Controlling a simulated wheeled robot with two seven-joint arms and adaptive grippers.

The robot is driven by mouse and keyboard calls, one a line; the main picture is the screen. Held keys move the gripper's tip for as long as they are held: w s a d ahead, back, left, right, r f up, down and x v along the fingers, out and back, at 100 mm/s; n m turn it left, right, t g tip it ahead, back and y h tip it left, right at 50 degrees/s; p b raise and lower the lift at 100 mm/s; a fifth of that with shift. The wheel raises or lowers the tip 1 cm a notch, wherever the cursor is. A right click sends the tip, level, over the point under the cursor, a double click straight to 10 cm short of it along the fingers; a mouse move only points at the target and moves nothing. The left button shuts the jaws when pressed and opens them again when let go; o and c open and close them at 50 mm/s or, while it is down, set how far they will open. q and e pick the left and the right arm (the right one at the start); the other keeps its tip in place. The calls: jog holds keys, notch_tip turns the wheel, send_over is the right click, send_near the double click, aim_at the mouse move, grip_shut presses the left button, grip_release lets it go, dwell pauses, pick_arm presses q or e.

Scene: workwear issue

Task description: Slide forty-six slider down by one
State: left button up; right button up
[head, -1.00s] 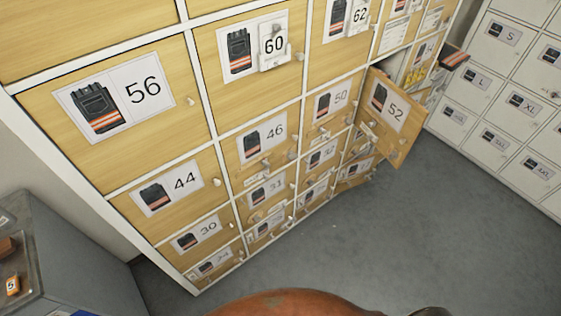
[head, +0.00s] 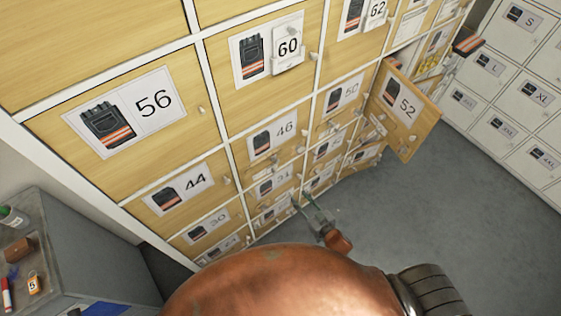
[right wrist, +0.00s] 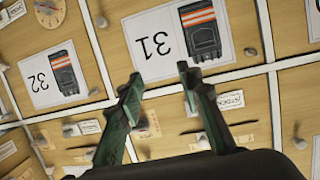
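The door numbered 46 (head: 258,158) is in the middle of the wooden locker wall in the head view. Small fittings show along its lower edge, too small there to tell the slider's position. My right gripper (head: 302,200) is low before the lockers, to the lower right of door 46. In the right wrist view, which is upside down, its green fingers (right wrist: 162,80) are apart with nothing between the tips, near the picture's 31 label (right wrist: 153,45). A small tag reading STOCK (right wrist: 228,99) and several small pegs lie beyond the divider, beside the fingers. My left gripper is out of view.
Door 52 (head: 428,105) stands open, sticking out to the right. A grey cabinet (head: 105,265) with small items on top is at the lower left. White lockers (head: 500,95) stand at the right. Grey floor (head: 440,190) is clear between.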

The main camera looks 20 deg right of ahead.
aim_at(278, 162)
jog(key=w+a+r+n+t+y+p, duration=0.1)
jog(key=a+r, duration=0.1)
jog(key=r, duration=0.6)
jog(key=w+a+r+t+y, duration=0.2)
jog(key=r, duration=0.7)
jog(key=x, duration=0.6)
jog(key=shift+w+a+f, duration=0.1)
jog(key=shift+w+f, duration=0.05)
jog(key=shift+f, duration=0.15)
jog(key=shift+w+a, duration=0.1)
jog(key=shift+w, duration=0.3)
jog(key=shift+c, duration=0.2)
jog(key=c, duration=0.8)
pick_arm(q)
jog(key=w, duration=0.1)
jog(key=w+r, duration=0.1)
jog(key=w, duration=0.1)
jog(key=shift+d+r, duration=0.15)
pick_arm(e)
grip_shut()
